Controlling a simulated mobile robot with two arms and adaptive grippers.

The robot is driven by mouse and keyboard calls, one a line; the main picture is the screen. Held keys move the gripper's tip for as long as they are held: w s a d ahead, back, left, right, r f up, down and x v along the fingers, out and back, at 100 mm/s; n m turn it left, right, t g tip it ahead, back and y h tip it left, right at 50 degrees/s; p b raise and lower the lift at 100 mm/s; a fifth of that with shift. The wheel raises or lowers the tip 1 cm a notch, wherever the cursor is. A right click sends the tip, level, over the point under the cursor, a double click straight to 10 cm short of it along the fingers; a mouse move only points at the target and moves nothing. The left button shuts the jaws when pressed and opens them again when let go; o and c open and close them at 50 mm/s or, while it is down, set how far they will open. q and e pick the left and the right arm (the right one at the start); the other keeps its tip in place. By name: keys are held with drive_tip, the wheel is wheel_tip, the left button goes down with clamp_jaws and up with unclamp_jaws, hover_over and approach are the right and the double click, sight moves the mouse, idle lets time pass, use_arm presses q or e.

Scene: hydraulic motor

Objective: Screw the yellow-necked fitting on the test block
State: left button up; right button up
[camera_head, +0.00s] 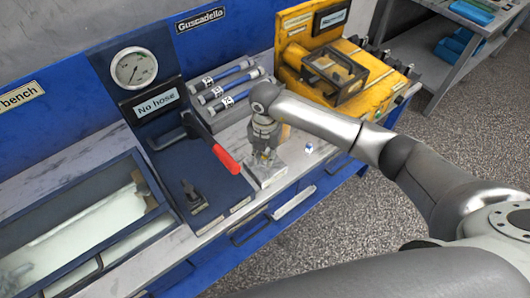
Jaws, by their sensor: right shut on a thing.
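My right arm reaches in from the right to the bench. My right gripper (264,157) points down over a small grey metal block (268,176), which looks like the test block, near the bench's front edge. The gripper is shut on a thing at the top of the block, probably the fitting. The fingers hide most of it, and I cannot make out a yellow neck. My left gripper is not in view.
A red-handled lever (225,158) stands just left of the gripper. A pressure gauge (134,68) is behind it. Several labelled cylinders (226,87) lie at the back. A yellow machine (340,75) stands right. A small white-blue cube (309,148) lies near the front edge.

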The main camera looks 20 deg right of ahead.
drive_tip(key=shift+s+f, duration=0.15)
drive_tip(key=shift+s, duration=0.05)
drive_tip(key=m+p, duration=0.1)
drive_tip(key=m, duration=0.1)
drive_tip(key=shift+m, duration=0.4)
drive_tip(key=shift+m+p, duration=0.65)
drive_tip(key=shift+m, duration=0.85)
drive_tip(key=shift+m+p, duration=0.6)
drive_tip(key=shift+m, duration=0.2)
drive_tip(key=shift+m+p, duration=0.6)
drive_tip(key=shift+m, duration=0.6)
drive_tip(key=shift+f+m, duration=0.1)
drive_tip(key=shift+m, duration=0.7)
